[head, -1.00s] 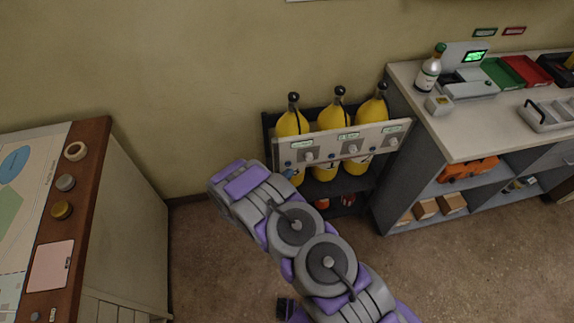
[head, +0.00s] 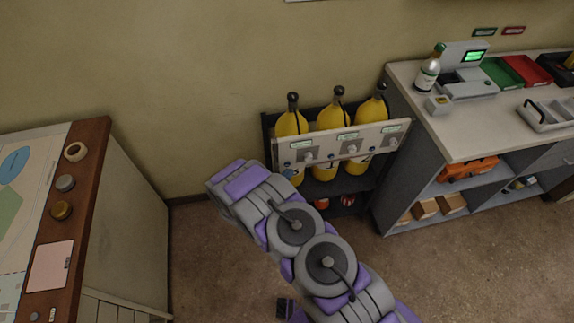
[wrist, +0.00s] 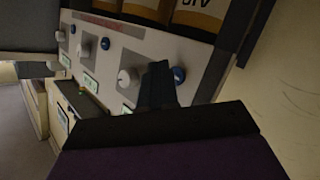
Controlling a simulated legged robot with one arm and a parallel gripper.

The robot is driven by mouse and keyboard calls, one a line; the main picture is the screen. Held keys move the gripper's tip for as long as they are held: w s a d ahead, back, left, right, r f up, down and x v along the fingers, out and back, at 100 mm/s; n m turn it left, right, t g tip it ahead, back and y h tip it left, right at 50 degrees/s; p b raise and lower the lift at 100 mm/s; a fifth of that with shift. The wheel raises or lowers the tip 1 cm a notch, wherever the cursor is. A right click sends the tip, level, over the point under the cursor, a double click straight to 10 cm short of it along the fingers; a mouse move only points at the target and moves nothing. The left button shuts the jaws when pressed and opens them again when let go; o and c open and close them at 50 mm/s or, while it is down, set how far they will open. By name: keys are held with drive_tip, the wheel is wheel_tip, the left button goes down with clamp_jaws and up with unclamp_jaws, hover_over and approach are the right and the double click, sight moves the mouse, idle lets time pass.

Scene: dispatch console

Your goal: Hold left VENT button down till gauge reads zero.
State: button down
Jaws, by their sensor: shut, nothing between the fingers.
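A pale control panel (head: 325,147) is fixed across a rack of three yellow cylinders in the head view. Its left blue button (head: 287,163) is small there. In the wrist view the panel (wrist: 146,46) runs diagonally, with the nearest blue button (wrist: 179,74) right beside the tip of my gripper (wrist: 158,78). My gripper is shut and empty, dark, and pointed at the panel; I cannot tell if it touches the button. A white knob (wrist: 126,77) stands on the finger's other side. No gauge reading is legible. In the head view my gripper is hidden behind my arm.
The yellow cylinders (head: 333,119) stand behind the panel. A grey counter (head: 461,130) with trays and a bottle (head: 428,73) is to the right. A wooden-edged map desk (head: 80,180) is at the left.

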drive_tip(key=shift+w, duration=0.15)
drive_tip(key=shift+w+a, duration=0.1)
drive_tip(key=shift+w, duration=0.1)
idle(0.3)
drive_tip(key=shift+w+a+r, duration=0.1)
drive_tip(key=shift+w, duration=0.3)
idle(1.1)
drive_tip(key=shift+s, duration=0.1)
idle(0.6)
drive_tip(key=shift+s+d+p, duration=0.2)
drive_tip(key=shift+s+p, duration=0.35)
drive_tip(key=shift+s, duration=0.15)
drive_tip(key=s+p, duration=0.1)
drive_tip(key=s, duration=0.1)
drive_tip(key=s+d+p, duration=0.1)
drive_tip(key=s, duration=0.1)
drive_tip(key=shift+s+d, duration=0.2)
drive_tip(key=shift+s, duration=0.2)
idle(0.4)
